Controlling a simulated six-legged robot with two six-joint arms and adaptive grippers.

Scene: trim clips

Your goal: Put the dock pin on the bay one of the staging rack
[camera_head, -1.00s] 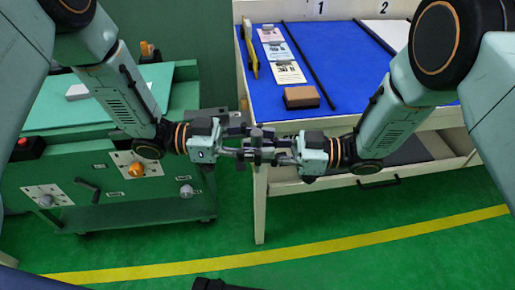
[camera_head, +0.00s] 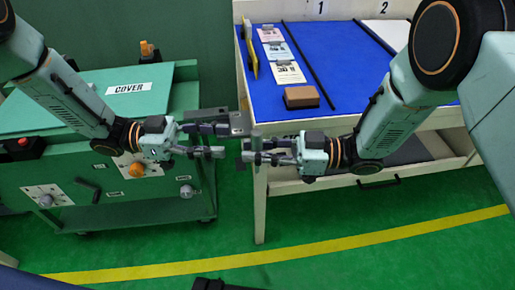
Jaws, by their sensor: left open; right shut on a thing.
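The dock pin (camera_head: 257,138) is a small grey upright cylinder. My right gripper (camera_head: 252,155) is shut on it and holds it in the air in front of the staging rack's (camera_head: 260,195) left front corner. The gripper fingers hide part of the pin. My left gripper (camera_head: 222,141) is open and empty, just left of the pin and apart from it.
Blue surface right of the brown block is clear.

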